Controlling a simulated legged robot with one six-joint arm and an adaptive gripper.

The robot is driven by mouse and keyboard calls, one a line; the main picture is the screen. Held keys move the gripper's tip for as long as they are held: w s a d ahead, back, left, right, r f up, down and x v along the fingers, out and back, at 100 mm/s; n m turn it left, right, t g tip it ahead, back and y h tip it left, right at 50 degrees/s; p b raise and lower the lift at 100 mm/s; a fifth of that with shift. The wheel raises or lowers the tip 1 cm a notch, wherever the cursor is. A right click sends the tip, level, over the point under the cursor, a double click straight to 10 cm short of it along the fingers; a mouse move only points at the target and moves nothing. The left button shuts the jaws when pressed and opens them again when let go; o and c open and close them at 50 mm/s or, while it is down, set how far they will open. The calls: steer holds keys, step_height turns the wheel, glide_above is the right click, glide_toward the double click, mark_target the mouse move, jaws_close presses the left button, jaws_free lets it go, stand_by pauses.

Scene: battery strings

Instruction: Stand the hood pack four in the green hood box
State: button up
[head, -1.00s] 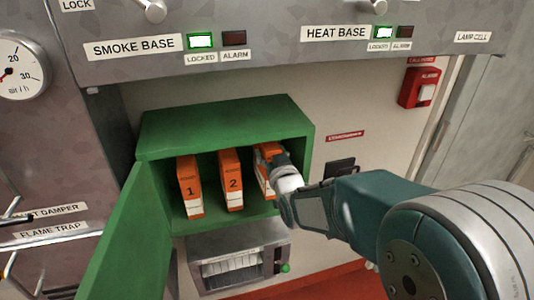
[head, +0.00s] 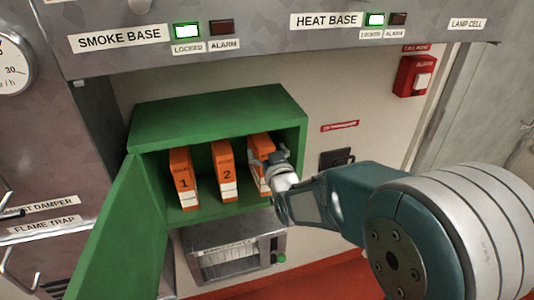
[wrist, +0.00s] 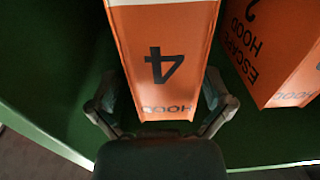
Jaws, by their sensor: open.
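The green hood box (head: 215,116) hangs on the wall with its door open to the left. The hood pack four (wrist: 165,62) stands in the right part of the box, orange and white, its number upside down in the wrist view. In the head view the pack (head: 258,150) is partly hidden by my gripper (head: 275,165). In the wrist view my gripper (wrist: 162,108) is open, one finger on each side of the pack's near end. I cannot tell whether the fingers touch it.
Pack one (head: 181,172) and pack two (head: 225,165) stand to the left inside the box, with pack two (wrist: 268,50) close beside pack four in the wrist view. The open green door (head: 120,230) borders the left. A grey unit (head: 236,248) sits below the box.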

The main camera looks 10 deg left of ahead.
steer(key=v, duration=1.2)
steer(key=shift+a, duration=0.15)
steer(key=s+d+r+m+g+h, duration=0.1)
steer(key=d+m+g+h, duration=0.15)
steer(key=d, duration=0.45)
steer(key=s+d+m+g+h, duration=0.1)
steer(key=s+d+h, duration=0.1)
steer(key=d+h, duration=0.35)
steer(key=s+d+m+g+h, duration=0.1)
steer(key=s+d+m+g, duration=0.2)
steer(key=s+d, duration=0.9)
steer(key=s+g, duration=0.3)
steer(key=shift+r+h, duration=0.3)
steer(key=shift+r, duration=0.1)
steer(key=shift+s, duration=0.1)
